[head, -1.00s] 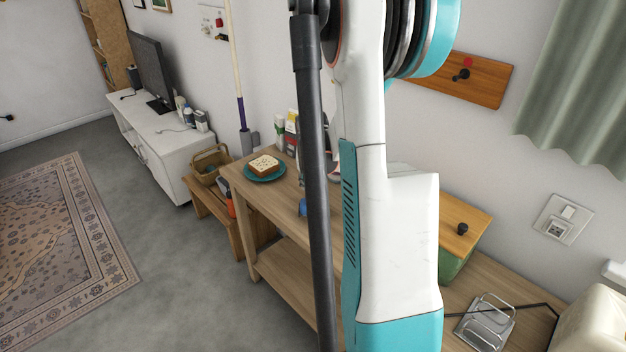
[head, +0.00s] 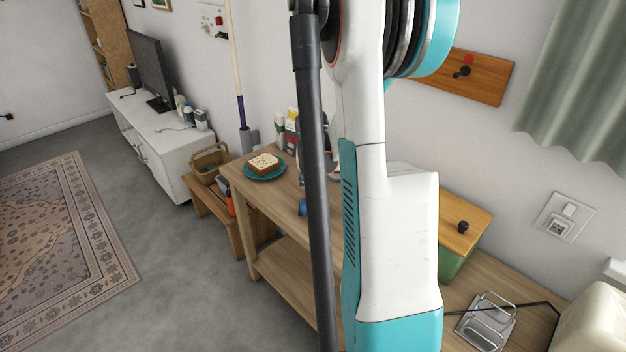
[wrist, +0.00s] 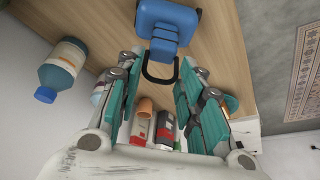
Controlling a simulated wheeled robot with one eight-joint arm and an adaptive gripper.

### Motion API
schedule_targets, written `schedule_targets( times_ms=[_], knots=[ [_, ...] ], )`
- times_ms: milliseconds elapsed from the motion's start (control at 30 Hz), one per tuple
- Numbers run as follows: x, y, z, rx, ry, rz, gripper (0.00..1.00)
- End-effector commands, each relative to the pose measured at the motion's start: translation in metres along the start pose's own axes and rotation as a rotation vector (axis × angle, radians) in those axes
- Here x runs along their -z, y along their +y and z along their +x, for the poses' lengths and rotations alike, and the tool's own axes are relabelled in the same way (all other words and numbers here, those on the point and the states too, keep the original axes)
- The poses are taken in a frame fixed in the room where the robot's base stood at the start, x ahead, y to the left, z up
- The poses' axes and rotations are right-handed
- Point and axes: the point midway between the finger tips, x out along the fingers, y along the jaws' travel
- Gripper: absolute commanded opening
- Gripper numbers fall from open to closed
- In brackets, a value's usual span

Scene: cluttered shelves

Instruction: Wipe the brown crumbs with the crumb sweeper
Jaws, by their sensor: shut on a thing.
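A blue block-like tool with a black loop handle, which I take for the crumb sweeper (wrist: 165,24), shows at the top of the wrist view over the wooden table top. My gripper (wrist: 160,68) has its teal fingers on both sides of the black loop, shut on the sweeper; the exact contact is hard to see. In the head view a small blue part (head: 302,207) shows beside my dark arm tube, probably the same tool. My gripper is hidden there behind my arm. I cannot make out brown crumbs in either view.
A teal plate (head: 250,174) with a bread slice (head: 263,162) sits at the table's left end. Cartons (head: 284,130) stand near the wall. A blue-capped bottle (wrist: 63,66) stands beside my gripper. A green box (head: 462,240) and metal rack (head: 487,321) are at right.

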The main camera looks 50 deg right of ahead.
Motion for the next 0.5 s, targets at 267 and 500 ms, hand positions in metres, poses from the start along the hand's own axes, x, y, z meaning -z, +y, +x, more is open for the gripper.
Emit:
schedule_targets(
  times_ms=[267,500],
  knots=[
    [-0.0016,0.0,0.004,0.0,0.0,0.0,0.08],
    [0.0002,-0.0019,0.0047,0.0,0.0,0.0,0.08]
  ],
)
